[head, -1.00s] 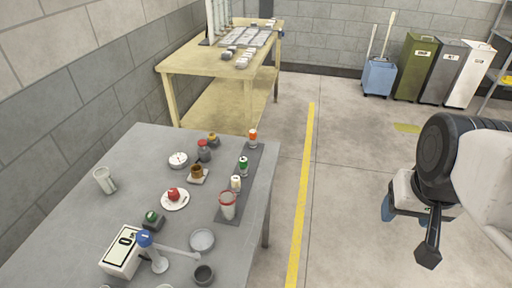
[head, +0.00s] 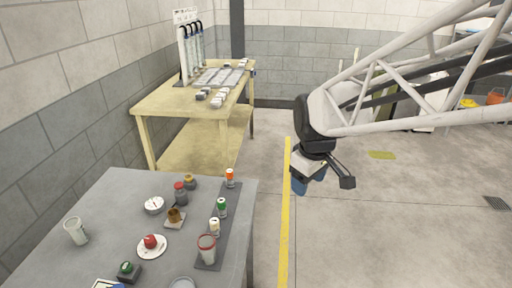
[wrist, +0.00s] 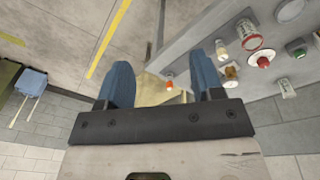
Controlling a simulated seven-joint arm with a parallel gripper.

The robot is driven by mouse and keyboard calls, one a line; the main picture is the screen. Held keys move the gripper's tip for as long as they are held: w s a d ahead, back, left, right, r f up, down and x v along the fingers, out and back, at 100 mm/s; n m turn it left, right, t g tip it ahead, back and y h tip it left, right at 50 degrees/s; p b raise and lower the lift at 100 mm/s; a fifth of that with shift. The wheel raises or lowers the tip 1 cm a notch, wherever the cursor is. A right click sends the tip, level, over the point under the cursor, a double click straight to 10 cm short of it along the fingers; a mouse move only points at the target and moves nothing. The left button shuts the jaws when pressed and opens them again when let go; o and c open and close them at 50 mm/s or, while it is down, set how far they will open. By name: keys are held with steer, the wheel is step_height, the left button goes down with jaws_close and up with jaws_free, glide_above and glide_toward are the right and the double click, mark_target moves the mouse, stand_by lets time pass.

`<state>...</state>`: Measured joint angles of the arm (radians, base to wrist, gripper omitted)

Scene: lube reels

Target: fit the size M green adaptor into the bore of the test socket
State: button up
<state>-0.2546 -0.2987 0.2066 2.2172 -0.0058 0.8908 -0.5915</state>
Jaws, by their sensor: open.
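My gripper (head: 308,181) hangs in the air right of the grey table, over the floor near the yellow line. In the wrist view its two blue fingers (wrist: 163,75) stand wide apart with nothing held between them. Small blocks in grey and white (head: 216,97) lie at the front of the far yellow bench, beside light trays (head: 222,77). They are too small to tell whether a green size M adaptor or the test socket is among them.
A tube rack (head: 187,52) stands on the yellow bench (head: 160,98). The floor between is clear.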

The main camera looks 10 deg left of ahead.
steer(key=w+a+f+n, duration=0.3)
steer(key=w+a, duration=0.1)
steer(key=a, duration=0.2)
steer(key=w+a+f+n, duration=0.3)
steer(key=w+a, duration=0.2)
steer(key=a, duration=0.2)
steer(key=n+g, duration=0.1)
steer(key=n, duration=0.5)
glide_above(221, 200)
step_height(221, 200, down, 9)
steer(key=shift+a+r, duration=0.1)
steer(key=shift+a, duration=0.05)
steer(key=shift+f, duration=1.3)
steer(key=shift+f, duration=2.6)
steer(key=shift+c, duration=0.2)
